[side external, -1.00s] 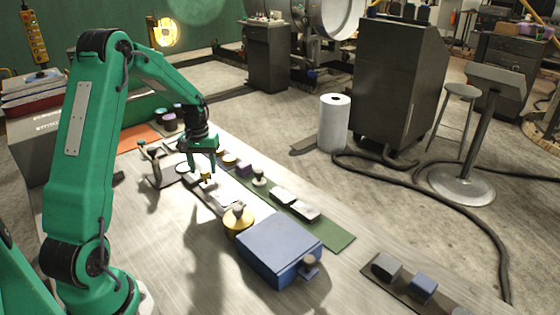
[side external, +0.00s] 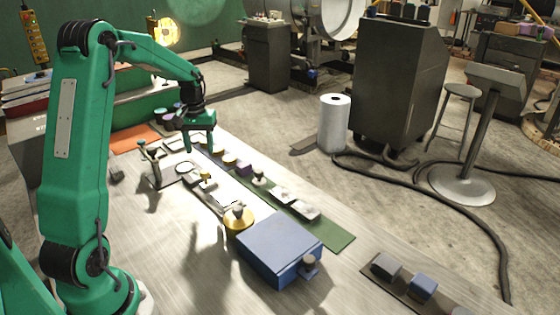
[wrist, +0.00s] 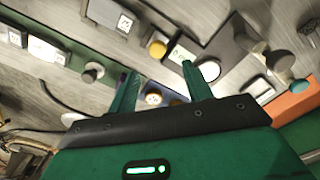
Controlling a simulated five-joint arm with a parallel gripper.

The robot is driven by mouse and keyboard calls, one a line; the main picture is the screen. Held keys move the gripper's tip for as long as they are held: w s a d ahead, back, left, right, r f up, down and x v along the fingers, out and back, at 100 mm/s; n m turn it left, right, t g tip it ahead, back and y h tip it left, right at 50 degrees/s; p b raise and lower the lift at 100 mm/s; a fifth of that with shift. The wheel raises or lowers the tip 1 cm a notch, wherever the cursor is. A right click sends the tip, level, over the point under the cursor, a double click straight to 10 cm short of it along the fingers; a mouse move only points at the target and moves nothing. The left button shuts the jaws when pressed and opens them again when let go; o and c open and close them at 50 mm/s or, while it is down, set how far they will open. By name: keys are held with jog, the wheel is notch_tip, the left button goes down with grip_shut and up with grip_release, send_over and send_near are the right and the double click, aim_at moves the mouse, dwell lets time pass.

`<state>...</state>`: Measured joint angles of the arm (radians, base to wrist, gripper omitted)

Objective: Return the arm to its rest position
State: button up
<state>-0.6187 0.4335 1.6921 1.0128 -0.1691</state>
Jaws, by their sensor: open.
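My gripper (side external: 198,148) is open and hangs over the far part of the workbench, its fingers pointing down. In the wrist view its two green fingers (wrist: 159,75) are spread apart with nothing held between them. The fingers look to be above the row of small parts by the green mat (side external: 335,239). How far above them they are, I cannot tell exactly.
A blue box (side external: 280,247) and a yellow round piece with a knob (side external: 238,216) stand on the workbench (side external: 175,255). A small stand (side external: 153,165) is left of my gripper. An orange mat (side external: 135,139) lies behind. The bench's near left is clear.

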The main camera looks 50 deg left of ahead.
jog(key=s+d+r+m+t, duration=0.1)
jog(key=s+d+r+m, duration=0.1)
jog(key=d+r, duration=0.45)
jog(key=s+d+r+m+t, duration=0.15)
jog(key=d+r, duration=0.25)
jog(key=d, duration=0.5)
jog(key=s+d+r+m+t, duration=0.1)
jog(key=s+d+m+t, duration=0.2)
jog(key=s+d, duration=0.9)
jog(key=shift+s+r+m, duration=0.15)
jog(key=shift+s+m, duration=0.2)
jog(key=shift+m, duration=0.9)
